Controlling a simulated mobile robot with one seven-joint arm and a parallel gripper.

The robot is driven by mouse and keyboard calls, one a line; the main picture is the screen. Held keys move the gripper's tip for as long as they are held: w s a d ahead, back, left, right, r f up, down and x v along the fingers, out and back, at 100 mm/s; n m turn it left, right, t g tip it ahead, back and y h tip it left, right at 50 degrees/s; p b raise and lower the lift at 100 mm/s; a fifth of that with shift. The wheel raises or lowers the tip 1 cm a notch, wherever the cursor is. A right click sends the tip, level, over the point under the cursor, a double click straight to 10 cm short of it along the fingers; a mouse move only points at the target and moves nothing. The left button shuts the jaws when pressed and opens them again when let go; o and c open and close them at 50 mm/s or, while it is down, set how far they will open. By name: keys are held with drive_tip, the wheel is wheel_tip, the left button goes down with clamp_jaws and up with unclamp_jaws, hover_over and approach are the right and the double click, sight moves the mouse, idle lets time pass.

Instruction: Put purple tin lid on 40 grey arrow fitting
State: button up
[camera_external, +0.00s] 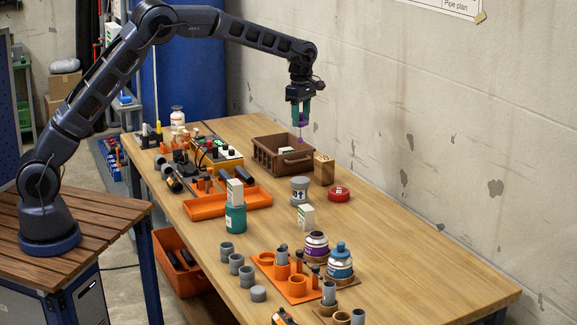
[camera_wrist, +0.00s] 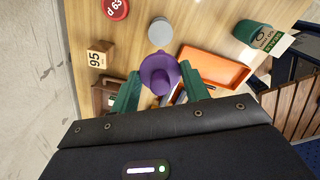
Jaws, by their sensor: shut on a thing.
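The purple tin lid (camera_wrist: 160,72) is between the green fingers of my gripper (camera_wrist: 160,88) in the wrist view. In the external view my gripper (camera_external: 300,118) hangs above the brown crate, shut on the lid, of which only a little purple shows. The grey fitting (camera_external: 300,190) with a dark arrow mark stands upright on the table, nearer the external camera than my gripper and below its height. In the wrist view its round grey top (camera_wrist: 160,31) is just beyond the lid, apart from it.
A brown crate (camera_external: 268,161) lies below my gripper. A wooden block (camera_external: 324,168) and a red tin (camera_external: 339,193) stand near the grey fitting. An orange tray (camera_external: 205,211) and a green cup (camera_external: 235,219) are to its left. The table's right side is clear.

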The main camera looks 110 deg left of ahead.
wheel_tip(320, 180, down, 13)
drive_tip(key=shift+r, duration=0.1)
idle(0.5)
drive_tip(key=o, duration=1)
drive_tip(key=shift+c, duration=0.2)
wheel_tip(320, 180, up, 12)
drive_tip(key=shift+r, duration=0.1)
